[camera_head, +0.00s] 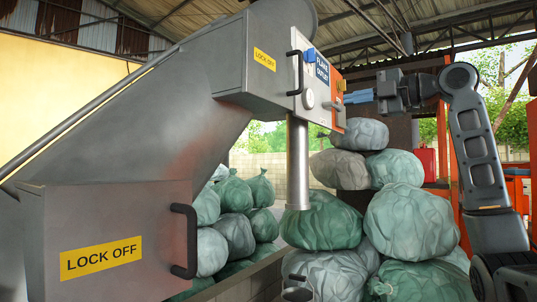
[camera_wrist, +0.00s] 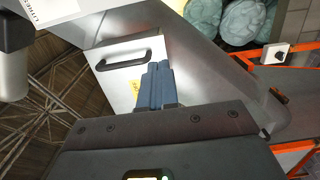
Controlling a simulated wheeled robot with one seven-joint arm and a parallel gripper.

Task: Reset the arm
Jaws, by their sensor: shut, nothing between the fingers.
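My gripper (camera_head: 350,97) is raised at the upper right of the head view, its blue fingers pointing left at the orange-edged side of the grey machine (camera_head: 185,115). The fingers are together with nothing between them. In the wrist view the closed blue fingers (camera_wrist: 158,86) stand in front of a grey panel with a black handle (camera_wrist: 131,62). I cannot tell whether the fingertips touch the machine. My arm (camera_head: 478,150) rises from the lower right, bends at the top and reaches left.
Green and grey stuffed bags (camera_head: 410,220) are piled below my gripper and behind the machine. A vertical metal pipe (camera_head: 298,165) hangs under the outlet. Lower left, a box labelled LOCK OFF (camera_head: 110,225) has a black handle (camera_head: 187,240). Orange framing (camera_head: 448,150) stands near my arm.

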